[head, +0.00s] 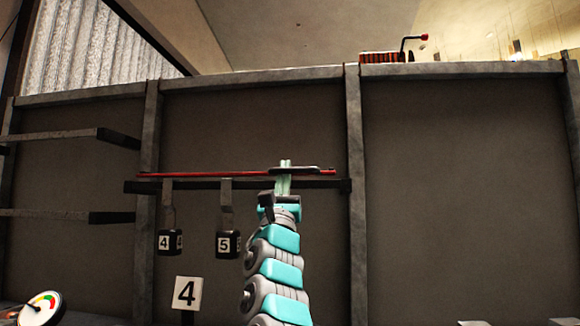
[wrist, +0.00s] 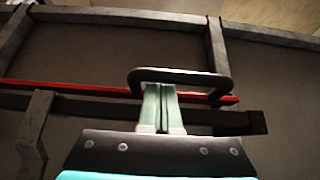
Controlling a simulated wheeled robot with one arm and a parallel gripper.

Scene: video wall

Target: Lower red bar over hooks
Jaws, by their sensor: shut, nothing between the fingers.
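The red bar (head: 200,174) lies roughly level across the dark panel, just above a dark rail (head: 325,185). It also crosses the wrist view (wrist: 70,88). A dark loop handle (wrist: 222,84) sits near the bar's right part. My gripper (head: 285,164) is at this handle, and its pale green fingers (wrist: 161,88) are together with nothing between them. The fingertips appear within the loop's outline and cover part of the bar; I cannot tell whether they touch it. Two grey straps (head: 225,197) hang from the rail; any hook shapes are too small to make out.
Black blocks marked 4 (head: 170,242) and 5 (head: 228,244) hang on the straps. A white card marked 4 (head: 187,293) stands below, with a round gauge (head: 41,308) at lower left. Shelves (head: 60,214) project at left. The right panel (head: 455,190) is bare.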

